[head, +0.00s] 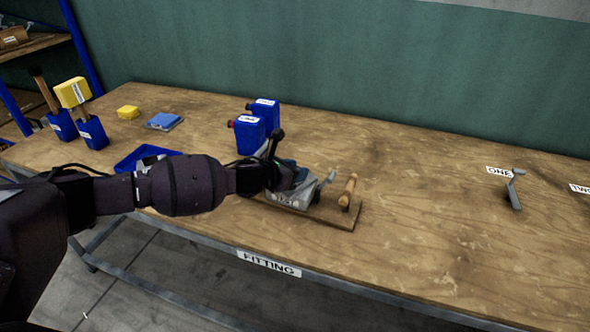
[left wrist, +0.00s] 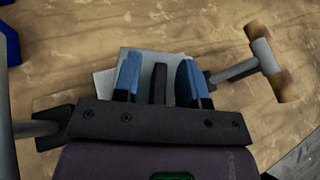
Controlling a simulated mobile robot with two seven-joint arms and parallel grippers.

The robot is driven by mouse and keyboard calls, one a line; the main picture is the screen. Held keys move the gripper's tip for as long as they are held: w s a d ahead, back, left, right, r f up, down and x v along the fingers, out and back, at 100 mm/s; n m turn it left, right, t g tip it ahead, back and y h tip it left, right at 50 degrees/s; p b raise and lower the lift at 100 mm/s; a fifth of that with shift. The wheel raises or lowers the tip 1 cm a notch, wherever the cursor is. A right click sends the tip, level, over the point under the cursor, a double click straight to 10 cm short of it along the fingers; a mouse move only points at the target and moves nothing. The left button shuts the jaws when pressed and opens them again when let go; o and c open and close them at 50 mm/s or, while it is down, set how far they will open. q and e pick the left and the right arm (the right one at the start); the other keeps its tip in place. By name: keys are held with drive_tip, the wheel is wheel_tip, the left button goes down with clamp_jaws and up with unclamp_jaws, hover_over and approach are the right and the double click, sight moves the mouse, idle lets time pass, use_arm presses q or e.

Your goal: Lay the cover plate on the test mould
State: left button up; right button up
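My left gripper (head: 292,172) is over a grey metal press (head: 293,197) on a wooden base board. In the left wrist view the two blue fingers of my left gripper (left wrist: 160,78) are apart. A dark upright bar (left wrist: 160,88) stands between them, with gaps on both sides. Below is a flat grey plate (left wrist: 148,58), apparently the cover plate; its edge overlaps a lighter grey piece (left wrist: 103,83). The test mould cannot be made out clearly, as the gripper hides much of this spot. My right gripper is not in view.
A blue tray (head: 126,164) lies behind my left arm. A grey lever (head: 514,190) is by label ONE. The table between is clear.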

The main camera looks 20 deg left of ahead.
use_arm(q)
drive_tip(key=shift+r, duration=0.25)
drive_tip(key=p+v, duration=0.1)
drive_tip(key=v, duration=1.1)
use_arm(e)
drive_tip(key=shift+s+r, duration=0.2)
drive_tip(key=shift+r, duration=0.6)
